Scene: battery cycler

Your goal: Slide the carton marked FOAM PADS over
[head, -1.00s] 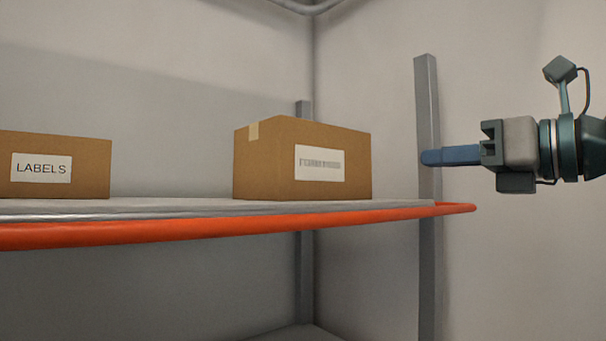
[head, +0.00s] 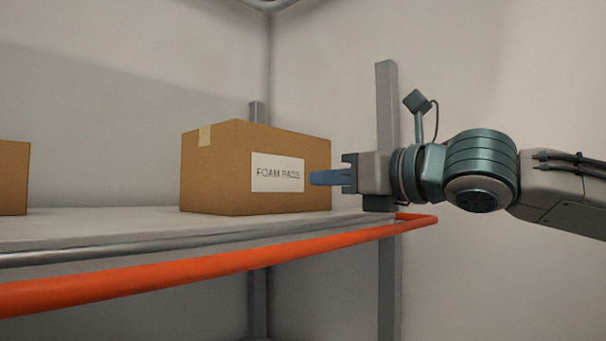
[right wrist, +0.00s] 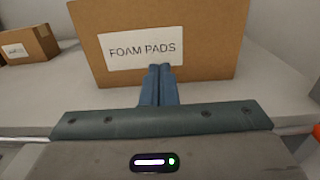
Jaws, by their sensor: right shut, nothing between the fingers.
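The brown carton marked FOAM PADS (head: 225,180) stands upright on the shelf near its right end, its white label facing front. It also shows in the right wrist view (right wrist: 210,40), close ahead of the fingers. My right gripper (head: 314,178) is shut and empty, its blue fingers pointing left across the right part of the carton's front in the head view. My left gripper is not in view.
A second brown carton (head: 13,178) stands to the left on the same shelf (head: 110,232), with bare shelf between the two. An orange rail (head: 190,267) runs along the shelf's front edge. A grey post (head: 387,105) stands behind my right gripper.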

